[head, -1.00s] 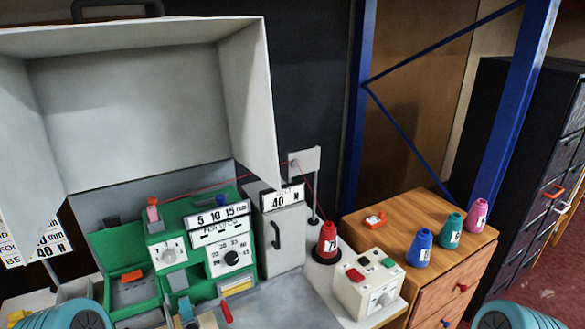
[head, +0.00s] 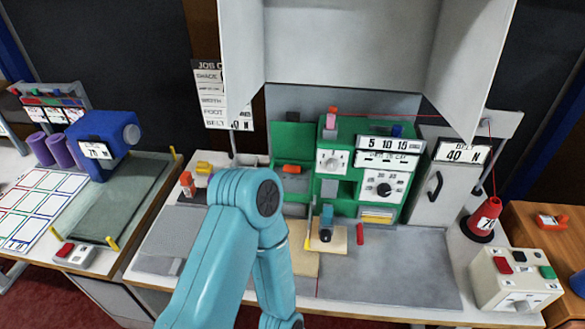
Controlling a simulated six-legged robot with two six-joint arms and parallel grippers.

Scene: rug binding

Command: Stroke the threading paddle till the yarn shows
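The green binding machine (head: 345,185) stands on the worktable in the middle of the head view. A small red handle (head: 360,234) is at its lower front, beside a teal-blue foot part (head: 326,220). An orange tab (head: 291,169) is on its left side. I cannot tell which of these is the threading paddle. A red yarn cone (head: 484,217) stands to the right. Its yarn runs through a post guide (head: 503,123) to the machine's top. A teal arm of mine reaches up in front of the table. Neither gripper is in view.
A control box (head: 515,278) with red, black and green buttons stands at the right front. A grey cabinet (head: 448,185) flanks the machine, under a large pale hood (head: 345,45). At left are a blue device (head: 100,140) and purple rolls. The grey plate (head: 390,270) is mostly clear.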

